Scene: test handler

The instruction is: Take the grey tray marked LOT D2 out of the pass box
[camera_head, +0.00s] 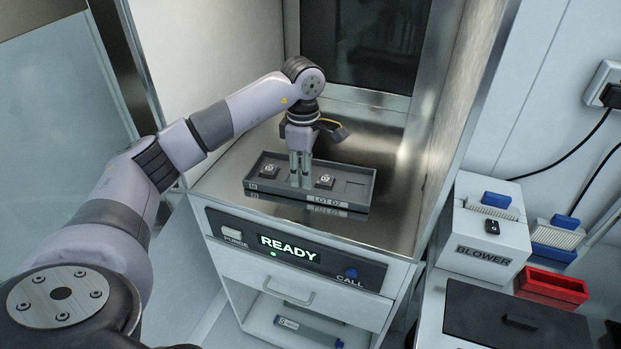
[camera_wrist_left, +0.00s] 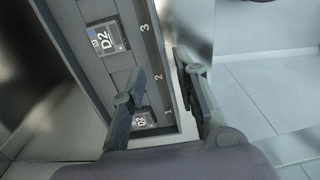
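The grey tray (camera_head: 363,199) marked LOT D2 rests on the shiny metal floor of the pass box (camera_head: 398,222). It holds a dark device at its left (camera_head: 268,171) and another right of its middle (camera_head: 325,181); its right end looks bare. My left gripper (camera_head: 300,182) points down at the tray's middle, near its front wall. In the left wrist view the fingers (camera_wrist_left: 160,68) stand apart, with the tray's numbered wall (camera_wrist_left: 160,70) between them, one finger inside and one outside. Whether they touch the wall is unclear. My right gripper is not in view.
Below the opening is a panel (camera_head: 218,222) with a READY display (camera_head: 288,248) and a CALL button (camera_head: 351,272). Metal side walls and a dark rear window (camera_head: 375,40) bound the box. Right of it stand a blower box (camera_head: 485,250) and a red bin (camera_head: 552,287).

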